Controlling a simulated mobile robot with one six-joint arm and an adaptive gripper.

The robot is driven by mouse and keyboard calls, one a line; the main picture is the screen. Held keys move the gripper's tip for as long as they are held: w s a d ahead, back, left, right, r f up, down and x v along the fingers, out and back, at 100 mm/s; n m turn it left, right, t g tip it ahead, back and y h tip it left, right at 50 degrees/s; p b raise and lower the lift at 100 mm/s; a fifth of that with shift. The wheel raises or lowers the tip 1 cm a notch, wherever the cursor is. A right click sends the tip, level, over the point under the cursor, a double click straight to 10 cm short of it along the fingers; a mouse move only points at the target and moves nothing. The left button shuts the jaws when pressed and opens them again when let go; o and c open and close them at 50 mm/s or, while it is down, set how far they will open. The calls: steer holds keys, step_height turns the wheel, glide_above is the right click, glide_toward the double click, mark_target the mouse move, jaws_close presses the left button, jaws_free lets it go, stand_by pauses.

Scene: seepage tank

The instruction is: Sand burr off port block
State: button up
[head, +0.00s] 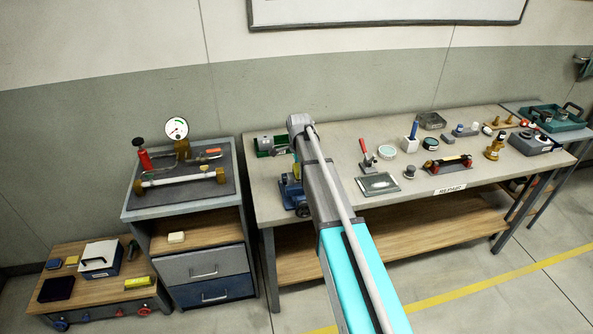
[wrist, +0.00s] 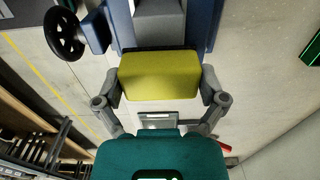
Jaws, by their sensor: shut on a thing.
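My gripper (wrist: 160,82) is shut on a yellow-green block (wrist: 160,76), with one grey finger on each side. The block has a thin dark layer on its far edge. Beyond it in the wrist view is a blue vise (wrist: 121,25) with a black handwheel (wrist: 63,34). A grey block (wrist: 159,22), likely the port block, sits between the blue jaws. The yellow block's dark edge is close to the grey block; I cannot tell if they touch. No burr can be made out. In the head view the vise (head: 290,190) is partly behind my arm, which hides my gripper.
The repair bench (head: 345,205) carries a red-handled clamp (head: 366,153), a glass-topped tray (head: 378,184) and several small parts right of my arm. A green tray (head: 266,152) lies behind the vise. A drawer cabinet (head: 135,212) with a gauge rig stands left.

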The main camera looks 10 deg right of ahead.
steer(key=shift+w+d, duration=0.1)
steer(key=shift+d, duration=1.3)
steer(key=shift+r, duration=0.15)
step_height(320, 180, up, 6)
steer(key=p, duration=0.6)
step_height(320, 180, up, 3)
steer(key=p, duration=0.3)
stand_by(0.5)
